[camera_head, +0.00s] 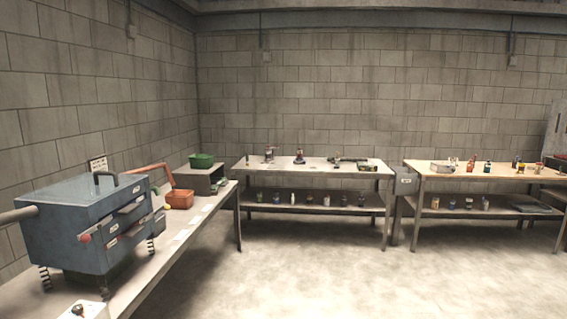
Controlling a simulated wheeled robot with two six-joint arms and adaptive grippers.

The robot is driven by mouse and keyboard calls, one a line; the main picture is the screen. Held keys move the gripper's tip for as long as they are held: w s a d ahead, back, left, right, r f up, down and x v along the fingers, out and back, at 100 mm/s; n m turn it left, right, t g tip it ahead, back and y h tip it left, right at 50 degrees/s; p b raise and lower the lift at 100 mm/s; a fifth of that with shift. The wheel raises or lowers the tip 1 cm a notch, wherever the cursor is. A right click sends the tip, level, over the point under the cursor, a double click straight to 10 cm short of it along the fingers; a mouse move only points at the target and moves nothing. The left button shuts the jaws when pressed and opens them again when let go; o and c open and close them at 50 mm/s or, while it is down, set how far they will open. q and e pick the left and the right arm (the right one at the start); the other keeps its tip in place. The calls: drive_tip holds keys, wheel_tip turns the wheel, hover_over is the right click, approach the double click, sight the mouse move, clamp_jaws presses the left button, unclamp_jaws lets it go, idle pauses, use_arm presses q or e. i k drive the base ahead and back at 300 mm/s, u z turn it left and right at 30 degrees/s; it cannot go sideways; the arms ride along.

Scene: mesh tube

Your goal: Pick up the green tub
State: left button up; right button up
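The green tub (202,160) is small in the camera_head view, left of the middle. It sits on top of a grey box-like stand (203,180) at the far end of the left bench, by the corner of the walls. Neither of my grippers shows in this view, and nothing is touching the tub that I can see.
The left bench (150,272) carries a large blue toolbox (70,222) in the foreground and an orange-red container (179,199) near the tub. Two more tables, one at the back middle (236,167) and one at right (433,172), hold small items. The floor (330,270) between is clear.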

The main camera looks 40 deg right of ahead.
sight(202, 162)
drive_tip(key=z, duration=1.4)
drive_tip(key=i, duration=2.2)
drive_tip(key=z, duration=0.35)
drive_tip(key=i, duration=2.85)
drive_tip(key=u, duration=0.5)
